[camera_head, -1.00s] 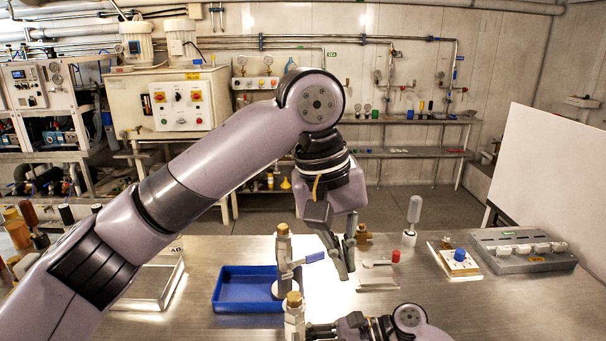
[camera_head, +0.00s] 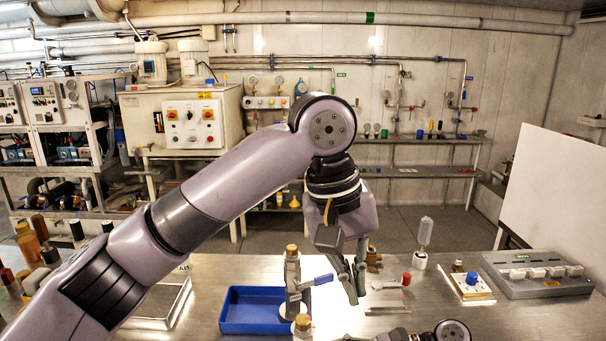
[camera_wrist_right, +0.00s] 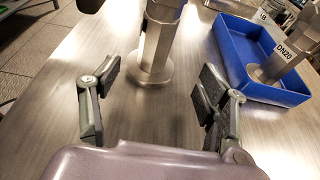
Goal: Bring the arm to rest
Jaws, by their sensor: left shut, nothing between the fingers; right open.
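My left arm (camera_head: 240,185) reaches in from the left of the head view and bends down over the bench. Its left gripper (camera_head: 356,281) points down, shut and empty, just right of a steel valve fitting with a blue lever (camera_head: 293,275). Part of my right arm (camera_head: 430,333) shows at the bottom edge of the head view. In the right wrist view my right gripper (camera_wrist_right: 158,82) is open, its fingers wide apart. A metal fitting with a round base (camera_wrist_right: 153,62) stands upright beyond them, not gripped.
A blue tray (camera_head: 235,325) is left of the left gripper, also in the right wrist view (camera_wrist_right: 232,65). A red-knobbed part (camera_head: 406,279), a blue-knobbed plate (camera_head: 472,290) and a grey block (camera_head: 535,288) are to the right. A white panel (camera_head: 555,190) stands at the right.

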